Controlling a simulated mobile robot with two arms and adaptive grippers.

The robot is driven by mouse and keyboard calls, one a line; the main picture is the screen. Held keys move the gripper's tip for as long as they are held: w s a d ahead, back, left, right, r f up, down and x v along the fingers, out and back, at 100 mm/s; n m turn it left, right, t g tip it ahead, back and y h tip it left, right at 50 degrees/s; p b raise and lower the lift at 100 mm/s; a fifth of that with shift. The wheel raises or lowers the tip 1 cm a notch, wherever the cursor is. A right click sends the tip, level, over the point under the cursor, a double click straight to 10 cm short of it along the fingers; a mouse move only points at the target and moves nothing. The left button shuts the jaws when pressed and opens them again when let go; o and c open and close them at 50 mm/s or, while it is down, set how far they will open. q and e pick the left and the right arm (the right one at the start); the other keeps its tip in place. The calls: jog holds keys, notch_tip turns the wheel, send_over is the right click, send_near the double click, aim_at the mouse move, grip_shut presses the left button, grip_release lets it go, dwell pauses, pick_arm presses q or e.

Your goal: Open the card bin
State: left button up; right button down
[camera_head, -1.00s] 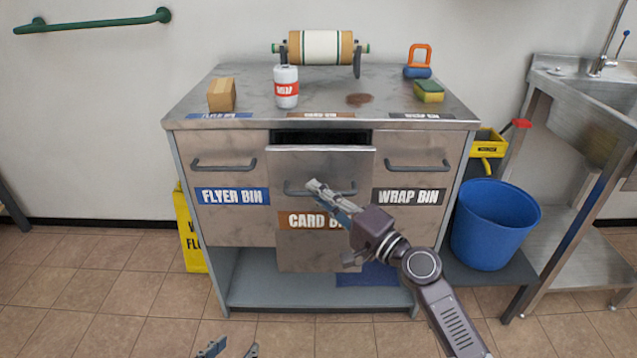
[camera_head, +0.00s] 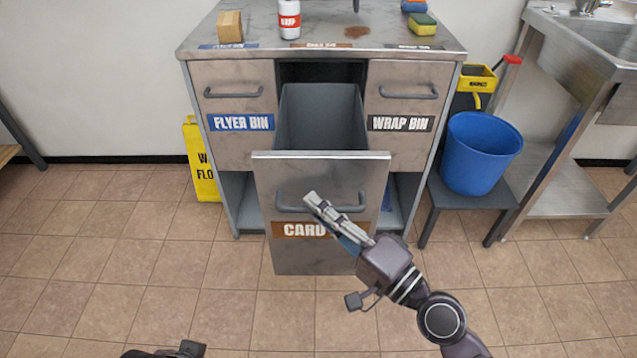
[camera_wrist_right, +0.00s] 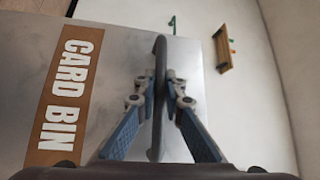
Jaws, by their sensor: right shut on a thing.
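The card bin (camera_head: 300,254) is a steel drawer with an orange-brown label in the middle of the cabinet. It is pulled well out, and its grey, empty-looking inside (camera_head: 318,120) shows from above. My right gripper (camera_head: 311,200) is at the bin's front and shut on its grey bar handle (camera_head: 287,208). In the right wrist view the fingers (camera_wrist_right: 161,95) close on both sides of the handle (camera_wrist_right: 160,65), beside the CARD BIN label (camera_wrist_right: 65,98). Part of the label is hidden by the gripper in the head view. A dark part of my left arm shows at the bottom edge; its fingers are unclear.
The flyer bin (camera_head: 235,150) and wrap bin (camera_head: 400,145) are shut on either side. A cardboard box (camera_head: 230,27), bottle (camera_head: 289,20) and sponge (camera_head: 422,25) stand on the top. A blue bucket (camera_head: 478,155) is at right. The tiled floor in front is clear.

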jog(key=shift+s, duration=0.7)
jog(key=c, duration=2)
grip_release()
jog(key=v, duration=1.2)
jog(key=shift+a, duration=0.1)
